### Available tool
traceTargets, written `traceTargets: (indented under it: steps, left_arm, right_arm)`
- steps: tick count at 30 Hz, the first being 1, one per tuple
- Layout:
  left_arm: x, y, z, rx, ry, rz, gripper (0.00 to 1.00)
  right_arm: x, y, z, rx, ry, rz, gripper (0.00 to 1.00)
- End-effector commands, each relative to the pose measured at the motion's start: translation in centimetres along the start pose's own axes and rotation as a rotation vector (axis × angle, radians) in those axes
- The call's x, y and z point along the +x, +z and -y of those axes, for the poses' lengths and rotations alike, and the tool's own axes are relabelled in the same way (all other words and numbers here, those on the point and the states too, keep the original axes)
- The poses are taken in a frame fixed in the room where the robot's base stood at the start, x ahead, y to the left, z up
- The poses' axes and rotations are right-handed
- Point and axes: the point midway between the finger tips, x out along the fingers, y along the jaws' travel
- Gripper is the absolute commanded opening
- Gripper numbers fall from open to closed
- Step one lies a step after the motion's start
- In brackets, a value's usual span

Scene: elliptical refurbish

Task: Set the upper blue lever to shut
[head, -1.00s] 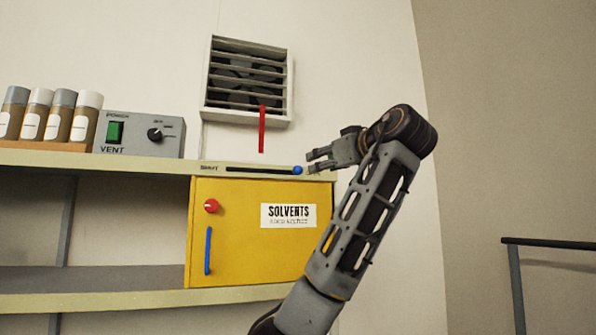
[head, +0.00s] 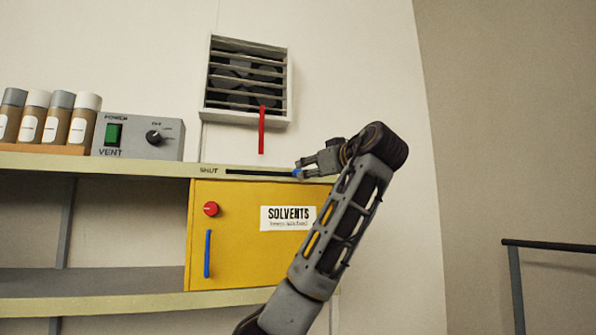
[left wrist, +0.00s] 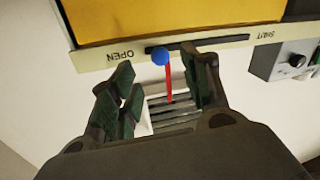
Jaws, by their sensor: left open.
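The upper blue lever's round knob (head: 297,174) sits at the right end of a dark slot (head: 258,172) in the shelf's front edge. The word SHUT is printed at the slot's left end. In the left wrist view the knob (left wrist: 160,57) is at the end marked OPEN. My left gripper (head: 303,168) is at the knob, with its fingers open. In the left wrist view the knob shows just beyond and between the fingertips of the left gripper (left wrist: 158,70); whether they touch it I cannot tell. My right gripper is not in view.
Below is a yellow solvents cabinet (head: 240,260) with a red knob (head: 210,209) and a blue handle (head: 208,254). A grey vent box (head: 138,136) and several bottles (head: 56,118) stand on the shelf. A wall vent (head: 247,80) with a red strip (head: 262,130) is above.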

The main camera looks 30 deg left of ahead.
Motion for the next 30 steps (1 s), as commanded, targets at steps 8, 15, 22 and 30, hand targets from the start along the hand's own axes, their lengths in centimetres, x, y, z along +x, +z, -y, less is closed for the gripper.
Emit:
traceTargets:
  steps: [8,15,22,30]
  left_arm:
    - [3.8,-0.2,0.0,0.001,-0.004,0.001,0.47]
    - [6.7,-0.2,0.0,0.001,-0.002,0.0,0.47]
    - [8.2,-0.1,0.0,0.001,-0.001,0.001,0.47]
    - [8.4,0.0,0.0,0.0,0.0,0.0,0.47]
  right_arm:
    - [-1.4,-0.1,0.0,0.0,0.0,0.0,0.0]
    - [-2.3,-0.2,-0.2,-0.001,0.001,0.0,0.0]
    - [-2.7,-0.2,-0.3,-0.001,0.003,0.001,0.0]
    - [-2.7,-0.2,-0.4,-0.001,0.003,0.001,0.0]
